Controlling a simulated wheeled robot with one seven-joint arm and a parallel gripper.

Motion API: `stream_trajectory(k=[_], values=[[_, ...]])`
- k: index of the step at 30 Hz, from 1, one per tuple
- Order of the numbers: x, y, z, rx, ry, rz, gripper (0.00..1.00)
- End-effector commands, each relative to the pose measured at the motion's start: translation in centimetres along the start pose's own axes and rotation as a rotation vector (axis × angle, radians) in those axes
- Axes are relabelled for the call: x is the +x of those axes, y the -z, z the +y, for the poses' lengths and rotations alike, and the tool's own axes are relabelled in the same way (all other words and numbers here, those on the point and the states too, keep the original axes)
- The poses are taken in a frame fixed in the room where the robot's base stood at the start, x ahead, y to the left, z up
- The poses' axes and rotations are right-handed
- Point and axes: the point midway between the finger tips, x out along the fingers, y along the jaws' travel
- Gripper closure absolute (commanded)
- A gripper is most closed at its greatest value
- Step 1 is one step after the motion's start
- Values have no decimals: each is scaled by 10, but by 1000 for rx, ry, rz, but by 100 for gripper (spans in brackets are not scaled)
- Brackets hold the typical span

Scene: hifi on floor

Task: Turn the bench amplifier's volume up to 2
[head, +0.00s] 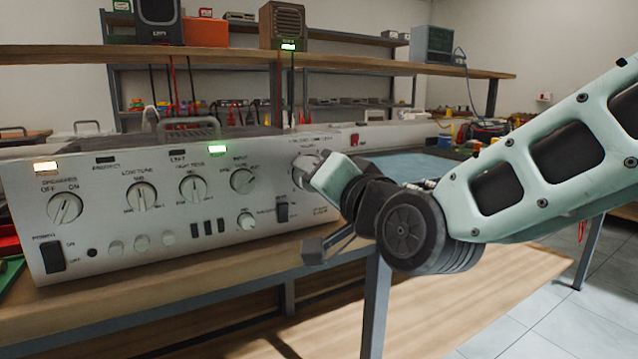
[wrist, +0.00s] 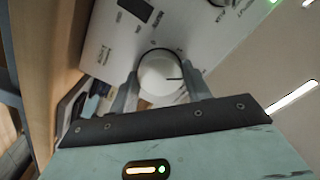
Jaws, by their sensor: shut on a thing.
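The bench amplifier (head: 150,225) is a wide silver-white unit on the bench, with several knobs, switches and lit indicators on its front. In the head view my gripper (head: 303,172) is at the right end of its front panel and hides most of the knob there. In the wrist view the large round white knob (wrist: 160,76) sits between my two fingers (wrist: 160,88), which are shut on its sides. A dark pointer line on the knob points to the right in that view. The scale numbers around it are too small to read.
A blue mat (head: 410,165) lies on the bench behind my arm. A shelf with equipment (head: 283,28) stands at the back.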

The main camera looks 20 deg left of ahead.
Motion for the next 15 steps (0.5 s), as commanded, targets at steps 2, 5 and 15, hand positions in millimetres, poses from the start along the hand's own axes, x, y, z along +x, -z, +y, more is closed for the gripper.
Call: stream_trajectory(k=[2,5,15], values=[[0,-1,1,38,-2,-1,75],[0,-1,1,76,-2,-1,75],[0,-1,1,128,-2,-2,75]])
